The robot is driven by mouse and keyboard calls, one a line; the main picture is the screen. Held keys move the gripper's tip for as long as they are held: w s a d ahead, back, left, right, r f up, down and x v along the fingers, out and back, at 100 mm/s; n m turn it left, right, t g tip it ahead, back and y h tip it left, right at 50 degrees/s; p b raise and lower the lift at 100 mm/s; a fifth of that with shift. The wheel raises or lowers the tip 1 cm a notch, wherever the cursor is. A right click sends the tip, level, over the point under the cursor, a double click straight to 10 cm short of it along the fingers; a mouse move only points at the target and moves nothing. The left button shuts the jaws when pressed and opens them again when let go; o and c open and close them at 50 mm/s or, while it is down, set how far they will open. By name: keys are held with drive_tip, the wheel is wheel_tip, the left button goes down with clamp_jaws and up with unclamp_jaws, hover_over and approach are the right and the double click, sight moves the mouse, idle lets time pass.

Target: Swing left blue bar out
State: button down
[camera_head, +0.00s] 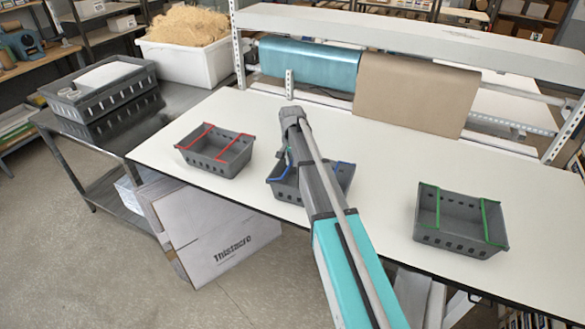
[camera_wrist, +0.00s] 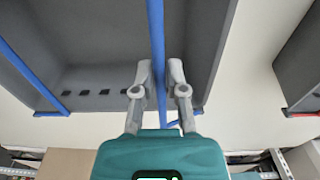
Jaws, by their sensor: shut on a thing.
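A grey perforated crate with blue bars (camera_head: 284,188) stands in the middle of the white table, largely hidden behind my arm in the head view. Its left blue bar (camera_head: 279,164) shows only in part there, beside my arm. In the wrist view my gripper (camera_wrist: 159,78) is shut on this blue bar (camera_wrist: 156,30), one finger on each side of it. The other blue bar (camera_wrist: 32,74) runs at a slant on the left of the wrist view, clear of the fingers. It shows at the crate's right in the head view (camera_head: 343,178).
A crate with red bars (camera_head: 230,161) stands to the left and a crate with green bars (camera_head: 427,235) to the right. Paper rolls, one teal (camera_head: 310,62) and one brown (camera_head: 410,92), hang at the back. The table (camera_head: 385,160) is bare between the crates.

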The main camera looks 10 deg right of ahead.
drive_tip(key=c, duration=1.4)
unclamp_jaws()
drive_tip(key=shift+w+a+r+p, duration=0.15)
drive_tip(key=shift+a+r+p, duration=0.15)
drive_tip(key=shift+r+p, duration=0.2)
drive_tip(key=c, duration=1.4)
unclamp_jaws()
drive_tip(key=shift+w+a+r, duration=0.1)
drive_tip(key=shift+a+r, duration=0.05)
drive_tip(key=shift+r, duration=0.1)
drive_tip(key=c, duration=1.4)
unclamp_jaws()
drive_tip(key=c, duration=1.4)
unclamp_jaws()
